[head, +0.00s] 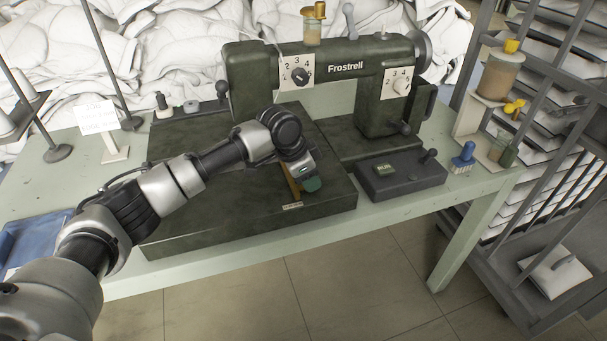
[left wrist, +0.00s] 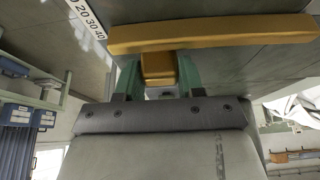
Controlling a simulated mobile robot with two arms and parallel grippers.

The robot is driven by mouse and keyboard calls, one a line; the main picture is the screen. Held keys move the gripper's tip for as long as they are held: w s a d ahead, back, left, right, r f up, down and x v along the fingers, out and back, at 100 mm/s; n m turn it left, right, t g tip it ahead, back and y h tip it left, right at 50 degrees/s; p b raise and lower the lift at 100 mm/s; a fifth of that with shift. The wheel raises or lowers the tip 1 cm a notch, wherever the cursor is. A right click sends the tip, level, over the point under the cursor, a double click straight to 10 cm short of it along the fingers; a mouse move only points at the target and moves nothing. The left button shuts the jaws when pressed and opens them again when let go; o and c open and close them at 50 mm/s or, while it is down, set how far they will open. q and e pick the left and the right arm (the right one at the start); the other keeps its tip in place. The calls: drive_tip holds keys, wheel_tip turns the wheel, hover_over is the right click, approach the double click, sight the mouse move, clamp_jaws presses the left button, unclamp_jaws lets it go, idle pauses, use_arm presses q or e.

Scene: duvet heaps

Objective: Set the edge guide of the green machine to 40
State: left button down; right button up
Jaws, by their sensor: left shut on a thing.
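The green machine (head: 325,75), marked Frostrell, stands on a pale table. Its edge guide (head: 291,182) is a yellow-brown bar on the dark green bed, partly hidden by my arm. My left gripper (head: 308,181) is at the guide. In the left wrist view the guide bar (left wrist: 215,33) lies across the top, and the green fingers are shut on its small yellow block (left wrist: 158,66). A white scale (left wrist: 86,18) shows 20, 30 and 40; the bar's left end is close to the 40. The exact reading cannot be told. My right gripper is not in view.
A dark control box (head: 400,180) with a small display and a blue brush (head: 464,157) are at the right of the table (head: 490,195). A blue tray (head: 35,238) is at the left. A metal rack (head: 545,150) stands right; white duvets (head: 170,45) heap behind.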

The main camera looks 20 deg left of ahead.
use_arm(q)
drive_tip(key=c, duration=1.1)
unclamp_jaws()
drive_tip(key=shift+d, duration=0.15)
drive_tip(key=o, duration=0.4)
drive_tip(key=shift+w+d, duration=0.1)
drive_tip(key=shift+w, duration=0.05)
drive_tip(key=v, duration=1.1)
drive_tip(key=shift+f, duration=0.1)
